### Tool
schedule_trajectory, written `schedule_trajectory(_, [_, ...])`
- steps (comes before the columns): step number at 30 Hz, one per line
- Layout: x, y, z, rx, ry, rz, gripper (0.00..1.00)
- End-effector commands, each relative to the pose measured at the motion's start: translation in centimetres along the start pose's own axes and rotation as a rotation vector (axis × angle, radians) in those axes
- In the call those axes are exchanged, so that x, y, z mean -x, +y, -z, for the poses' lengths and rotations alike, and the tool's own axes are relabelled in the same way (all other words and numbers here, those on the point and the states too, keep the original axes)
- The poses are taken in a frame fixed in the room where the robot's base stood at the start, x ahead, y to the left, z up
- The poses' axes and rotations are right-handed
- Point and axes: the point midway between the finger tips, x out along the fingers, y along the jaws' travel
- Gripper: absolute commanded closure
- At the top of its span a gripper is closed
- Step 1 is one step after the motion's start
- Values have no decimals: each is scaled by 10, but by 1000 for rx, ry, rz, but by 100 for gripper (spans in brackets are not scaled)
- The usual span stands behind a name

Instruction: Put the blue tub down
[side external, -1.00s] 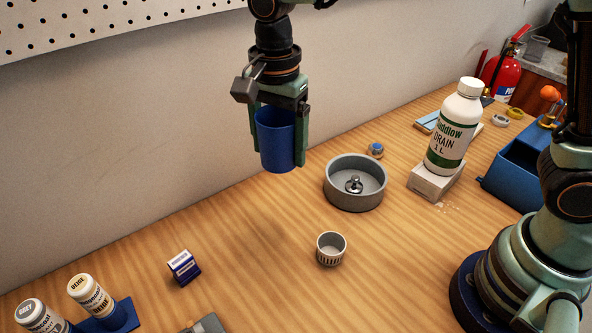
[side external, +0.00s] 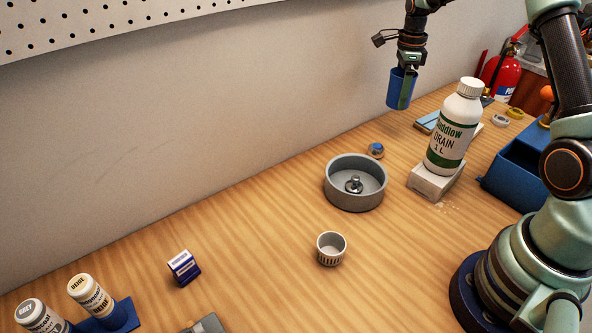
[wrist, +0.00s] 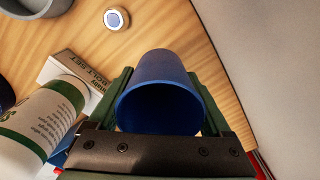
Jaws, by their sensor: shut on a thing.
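The blue tub (side external: 394,90) is held in my gripper (side external: 408,90), above the back of the wooden bench near the wall. In the wrist view the tub (wrist: 160,92) sits between the two green fingers of my gripper (wrist: 165,100), with its dark open mouth facing the camera. The gripper is shut on it. In the side view the tub looks roughly upright and clear of the bench. Its far side is hidden.
A white drain bottle (side external: 446,140) stands on a pale block (side external: 432,184) to the right. A grey round dish (side external: 340,196) holds a small metal part. A small blue-and-white round piece (side external: 376,150) lies behind the dish.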

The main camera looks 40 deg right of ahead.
Motion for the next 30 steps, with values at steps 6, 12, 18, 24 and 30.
schedule_trajectory(6, [-12, -10, 26, -65, 0, -1, 70])
schedule_trajectory(12, [-48, -9, 26, -66, 1, -4, 70])
schedule_trajectory(18, [-68, -10, 26, -65, 0, -1, 70])
schedule_trajectory(24, [-87, -9, 26, -65, 1, -3, 70])
schedule_trajectory(30, [-106, -10, 25, -64, 0, 1, 70])
